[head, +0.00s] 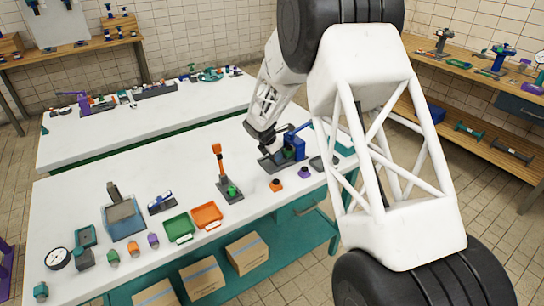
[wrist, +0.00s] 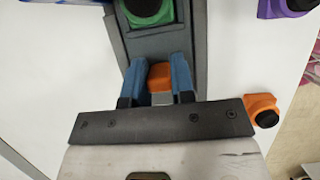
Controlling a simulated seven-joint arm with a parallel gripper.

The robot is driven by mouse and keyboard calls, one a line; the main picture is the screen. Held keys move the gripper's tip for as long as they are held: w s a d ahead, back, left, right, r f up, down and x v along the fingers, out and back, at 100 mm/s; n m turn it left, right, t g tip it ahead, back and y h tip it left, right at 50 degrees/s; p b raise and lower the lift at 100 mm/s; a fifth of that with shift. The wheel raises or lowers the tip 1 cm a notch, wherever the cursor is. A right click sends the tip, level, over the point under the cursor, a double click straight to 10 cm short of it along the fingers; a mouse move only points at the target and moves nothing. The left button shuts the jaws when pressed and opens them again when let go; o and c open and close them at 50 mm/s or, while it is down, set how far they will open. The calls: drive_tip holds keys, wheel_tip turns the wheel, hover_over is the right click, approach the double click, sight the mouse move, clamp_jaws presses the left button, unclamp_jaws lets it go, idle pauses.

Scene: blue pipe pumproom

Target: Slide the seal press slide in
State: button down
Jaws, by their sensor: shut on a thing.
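The seal press (head: 290,148) stands on the near white bench, with a blue frame and a dark grey base. In the wrist view its grey slide (wrist: 150,46) carries a round green and black part (wrist: 148,10). An orange handle (wrist: 160,78) is at the slide's near end. My gripper (wrist: 159,74) is shut on this handle, one blue finger on each side of it. In the head view my gripper (head: 266,146) is low at the left side of the press, and my arm hides part of this area. How far the slide is in cannot be told.
An orange and black part (head: 276,185) and a purple part (head: 304,173) stand close in front of the press. A toggle press with an orange lever (head: 222,170) stands to the left. Green (head: 178,227) and orange (head: 207,214) trays lie farther left.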

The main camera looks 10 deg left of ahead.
sight(284, 155)
drive_tip(key=shift+w+d, duration=1.1)
drive_tip(key=shift+w, duration=0.05)
drive_tip(key=c, duration=1)
unclamp_jaws()
drive_tip(key=shift+o, duration=0.2)
drive_tip(key=shift+r, duration=0.15)
drive_tip(key=shift+v, duration=3.8)
drive_tip(key=shift+d+r, duration=0.1)
